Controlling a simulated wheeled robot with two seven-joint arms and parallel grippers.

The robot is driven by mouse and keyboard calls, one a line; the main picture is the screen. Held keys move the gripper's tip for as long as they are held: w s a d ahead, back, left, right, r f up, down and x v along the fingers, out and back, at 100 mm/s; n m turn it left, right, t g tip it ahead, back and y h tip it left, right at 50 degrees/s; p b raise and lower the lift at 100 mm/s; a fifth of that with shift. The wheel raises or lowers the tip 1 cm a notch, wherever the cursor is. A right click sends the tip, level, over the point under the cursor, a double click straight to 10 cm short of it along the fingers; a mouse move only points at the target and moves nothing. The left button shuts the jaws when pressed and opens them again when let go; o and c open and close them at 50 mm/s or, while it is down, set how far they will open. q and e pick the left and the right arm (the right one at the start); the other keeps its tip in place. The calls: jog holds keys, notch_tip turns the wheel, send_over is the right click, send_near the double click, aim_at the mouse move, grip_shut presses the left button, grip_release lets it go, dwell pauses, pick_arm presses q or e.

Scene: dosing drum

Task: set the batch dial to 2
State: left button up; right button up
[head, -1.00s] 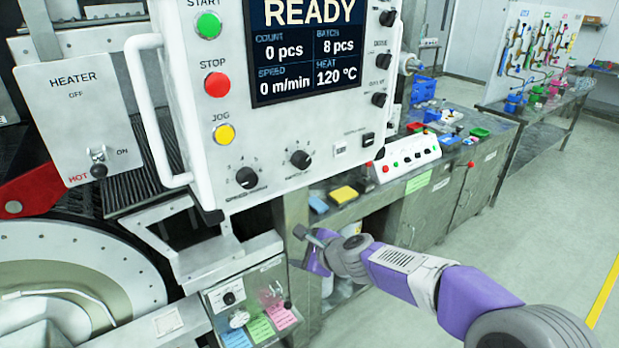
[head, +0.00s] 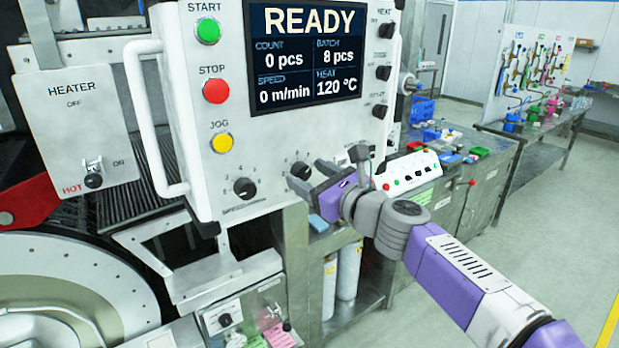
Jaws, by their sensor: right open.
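The batch dial is the right one of two black knobs on the lower edge of the white control panel (head: 262,140). The batch dial (head: 300,170) is partly covered by my right gripper, so its pointer is hard to read. The screen (head: 305,52) reads READY, with batch at 8 pcs, count 0 pcs, speed 0 m/min and heat 120 °C. My right gripper (head: 322,172) is open in front of the panel's lower right, its fingers close to the dial; I cannot tell if they touch it. My left gripper is not in view.
The speed dial (head: 244,187) sits left of the batch dial. Start (head: 207,31), stop (head: 215,91) and jog (head: 222,143) buttons line the panel's left side. A white handle (head: 155,120) sticks out at left. A smaller button console (head: 408,172) stands behind my gripper.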

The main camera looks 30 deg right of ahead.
jog(key=shift+w, duration=0.4)
jog(key=c, duration=1)
jog(key=shift+c, duration=0.2)
